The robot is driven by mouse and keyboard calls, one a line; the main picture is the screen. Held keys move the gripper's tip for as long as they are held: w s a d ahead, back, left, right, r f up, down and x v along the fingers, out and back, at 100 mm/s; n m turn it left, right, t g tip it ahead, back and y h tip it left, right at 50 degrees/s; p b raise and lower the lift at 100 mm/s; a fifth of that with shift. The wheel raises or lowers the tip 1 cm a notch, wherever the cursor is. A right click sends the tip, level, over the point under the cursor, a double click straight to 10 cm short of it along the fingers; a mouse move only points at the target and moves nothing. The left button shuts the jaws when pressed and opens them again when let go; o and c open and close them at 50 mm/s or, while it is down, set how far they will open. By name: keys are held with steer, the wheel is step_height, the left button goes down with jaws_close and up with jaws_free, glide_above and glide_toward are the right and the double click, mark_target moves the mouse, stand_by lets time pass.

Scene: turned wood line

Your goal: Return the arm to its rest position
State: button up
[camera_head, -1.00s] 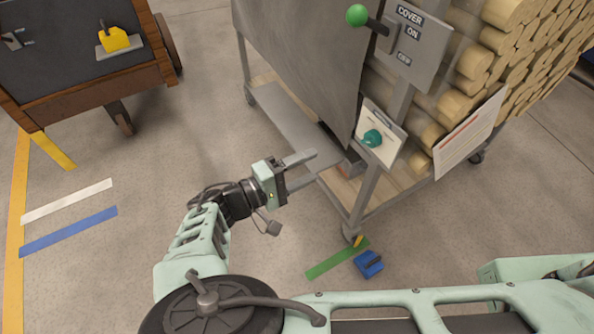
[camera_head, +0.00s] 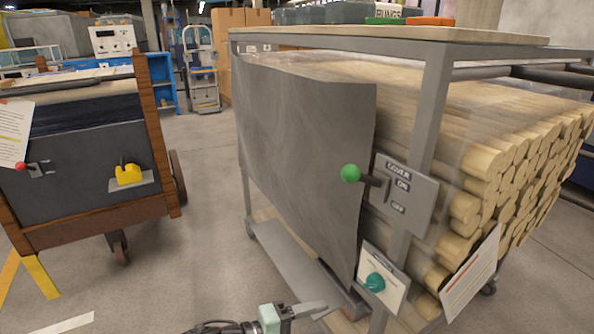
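My gripper (camera_head: 304,311) shows at the bottom edge of the head view, in front of the cart's lower corner. One finger shows clearly, pointing right. The other finger is cut off by the frame edge, and so is most of my arm. Nothing shows between or on the visible part of the gripper.
Stacked wood rounds (camera_head: 490,160) fill the cart. A wooden cart (camera_head: 75,185) with a yellow switch stands left. Open floor (camera_head: 190,250) lies between the carts.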

steer(key=s+d+r+g+y, duration=0.3)
steer(key=s+d+r+y, duration=0.3)
steer(key=s+r+y, duration=0.3)
steer(key=s+d+r+g+y, duration=0.45)
steer(key=s+r+y, duration=0.2)
steer(key=r, duration=0.35)
step_height(320, 180, up, 20)
steer(key=t+p, duration=0.1)
steer(key=p, duration=1.9)
steer(key=shift+d+r+n, duration=0.2)
steer(key=shift+d+n, duration=0.2)
steer(key=shift+c, duration=0.3)
